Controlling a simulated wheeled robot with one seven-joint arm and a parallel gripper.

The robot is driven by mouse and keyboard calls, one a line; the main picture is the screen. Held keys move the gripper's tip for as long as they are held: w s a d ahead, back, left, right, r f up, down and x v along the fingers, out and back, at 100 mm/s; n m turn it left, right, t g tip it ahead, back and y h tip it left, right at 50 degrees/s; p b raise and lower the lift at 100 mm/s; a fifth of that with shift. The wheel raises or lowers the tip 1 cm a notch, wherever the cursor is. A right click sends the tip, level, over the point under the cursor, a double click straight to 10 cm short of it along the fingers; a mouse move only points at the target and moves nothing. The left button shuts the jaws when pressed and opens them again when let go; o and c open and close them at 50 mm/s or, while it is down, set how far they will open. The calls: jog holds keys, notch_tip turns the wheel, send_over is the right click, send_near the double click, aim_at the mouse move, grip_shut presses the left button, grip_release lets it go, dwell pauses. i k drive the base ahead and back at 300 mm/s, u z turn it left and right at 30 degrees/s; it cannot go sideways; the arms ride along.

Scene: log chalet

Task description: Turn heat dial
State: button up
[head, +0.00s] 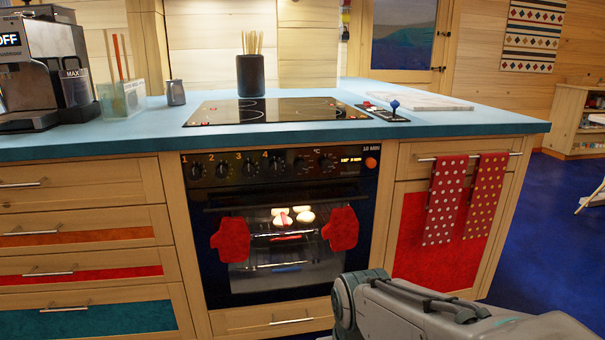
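The oven (285,222) is built into the wooden counter, with a dark control panel across its top. Four black dials numbered 1 to 4 sit on the left, including the number 1 dial (196,171) and the number 4 dial (277,167). Dial settings are too small to read. My grey arm shows at the bottom right, in front of the oven; my gripper is not visible.
Two red mitts (231,240) hang on the oven door, which is shut with a lit interior. A black hob (275,111) lies above. Spotted red towels (443,200) hang at right. Blue floor (560,220) is open on the right.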

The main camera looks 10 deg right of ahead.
aim_at(326, 164)
jog(key=u, duration=1.15)
jog(key=i, duration=0.7)
jog(key=z, duration=1.25)
